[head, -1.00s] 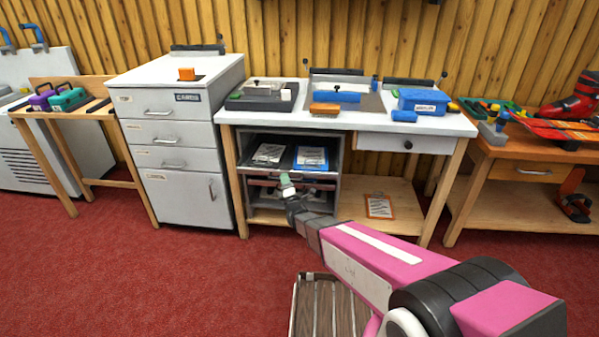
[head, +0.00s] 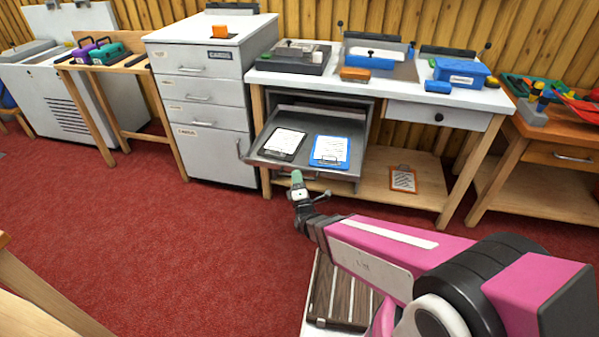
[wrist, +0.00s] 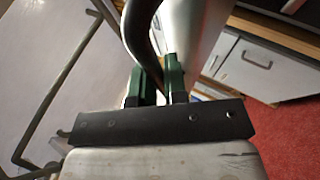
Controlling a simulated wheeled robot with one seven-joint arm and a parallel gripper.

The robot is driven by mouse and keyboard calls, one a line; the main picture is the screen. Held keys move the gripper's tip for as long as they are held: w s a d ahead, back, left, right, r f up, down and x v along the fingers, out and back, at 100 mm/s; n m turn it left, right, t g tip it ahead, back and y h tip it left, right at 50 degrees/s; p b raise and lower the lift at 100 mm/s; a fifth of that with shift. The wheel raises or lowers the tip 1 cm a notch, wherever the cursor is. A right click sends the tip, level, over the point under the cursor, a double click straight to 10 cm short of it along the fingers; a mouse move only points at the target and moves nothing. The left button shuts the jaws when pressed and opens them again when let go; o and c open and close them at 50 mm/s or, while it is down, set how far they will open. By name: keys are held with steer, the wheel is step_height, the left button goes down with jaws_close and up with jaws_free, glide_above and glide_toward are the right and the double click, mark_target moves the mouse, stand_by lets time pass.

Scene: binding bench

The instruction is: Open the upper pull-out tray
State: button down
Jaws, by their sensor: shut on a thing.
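The upper pull-out tray (head: 300,166) stands well out of the cabinet under the white-topped bench. A black clipboard (head: 284,142) and a blue clipboard (head: 330,150), both with white papers, lie in it. My gripper (head: 297,180) is at the tray's front edge in the head view. In the wrist view my gripper's green fingers (wrist: 159,82) are shut on a dark curved handle (wrist: 142,32) at the tray front. The handle is too small to make out in the head view, and the lower tray is mostly hidden beneath the upper one.
A grey drawer cabinet (head: 205,98) stands directly left of the bench. An orange-brown clipboard (head: 403,179) lies on the bench's lower shelf. A wooden table edge (head: 40,305) shows at the bottom left. Red carpet (head: 190,235) is clear in front.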

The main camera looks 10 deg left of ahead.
steer(key=shift+s, duration=0.45)
steer(key=c, duration=1.5)
jaws_free()
steer(key=shift+o, duration=0.2)
steer(key=shift+r, duration=0.1)
